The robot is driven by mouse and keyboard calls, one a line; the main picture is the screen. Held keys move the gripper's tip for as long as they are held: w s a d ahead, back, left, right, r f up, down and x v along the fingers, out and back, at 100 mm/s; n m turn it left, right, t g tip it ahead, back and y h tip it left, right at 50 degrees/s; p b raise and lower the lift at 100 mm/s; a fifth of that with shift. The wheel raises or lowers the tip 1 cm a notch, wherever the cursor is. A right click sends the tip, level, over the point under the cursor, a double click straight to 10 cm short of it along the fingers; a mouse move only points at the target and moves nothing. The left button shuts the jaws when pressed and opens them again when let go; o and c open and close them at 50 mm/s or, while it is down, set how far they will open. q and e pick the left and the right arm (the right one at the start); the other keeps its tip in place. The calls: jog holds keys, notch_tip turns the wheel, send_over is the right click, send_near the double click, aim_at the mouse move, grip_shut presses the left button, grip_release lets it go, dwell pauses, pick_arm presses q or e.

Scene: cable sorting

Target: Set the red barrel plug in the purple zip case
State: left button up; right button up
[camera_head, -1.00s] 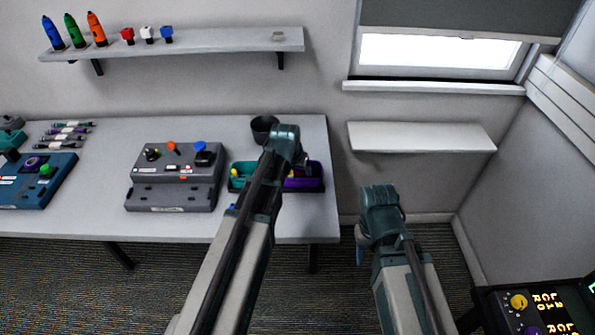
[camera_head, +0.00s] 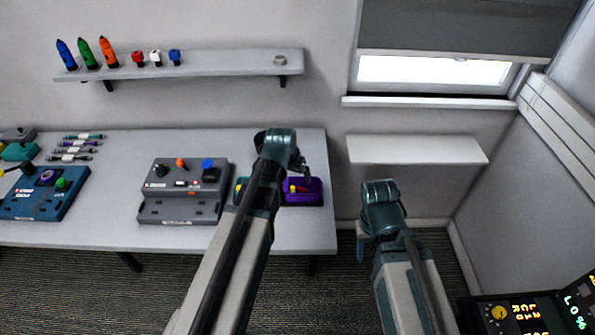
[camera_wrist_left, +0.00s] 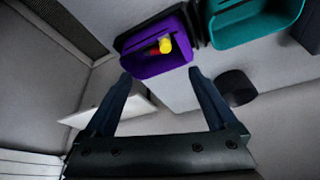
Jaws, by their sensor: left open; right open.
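The purple zip case (camera_head: 316,197) stands open at the table's right end; it also shows in the left wrist view (camera_wrist_left: 150,69). Inside it lies a red piece (camera_wrist_left: 153,50), the red barrel plug by its colour, touching a yellow piece (camera_wrist_left: 165,46). I cannot tell whether the two are one object. My left gripper (camera_head: 303,172) is above the case, open and empty, its fingers (camera_wrist_left: 160,76) apart with the case beyond their tips. My right gripper (camera_head: 361,247) is right of the table, low and mostly hidden by its own arm.
A teal case (camera_wrist_left: 258,30) is beside the purple one, partly behind my left arm. A black cup (camera_wrist_left: 236,86) stands near. A grey panel box (camera_head: 180,209) and a blue panel box (camera_head: 30,207) sit further left. A white wall shelf (camera_head: 415,150) is at right.

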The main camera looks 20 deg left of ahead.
pick_arm(q)
jog(key=s+d+m+g+y+p, duration=0.1)
jog(key=s+d+g, duration=0.1)
jog(key=s+d, duration=0.4)
jog(key=s+d+r+m+g+y, duration=0.1)
jog(key=s+d+g, duration=0.1)
jog(key=s+d, duration=0.5)
jog(key=s, duration=0.6)
jog(key=shift+s+d+r+m+g+p, duration=0.2)
jog(key=shift+d+m+g+p, duration=0.1)
jog(key=shift+g+p, duration=0.1)
pick_arm(e)
notch_tip(320, 180, up, 3)
jog(key=shift+f, duration=0.1)
pick_arm(q)
jog(key=shift+f, duration=0.1)
jog(key=shift+f+b, duration=0.75)
jog(key=shift+b, duration=0.1)
pick_arm(e)
jog(key=shift+f, duration=0.75)
pick_arm(q)
jog(key=shift+a, duration=0.1)
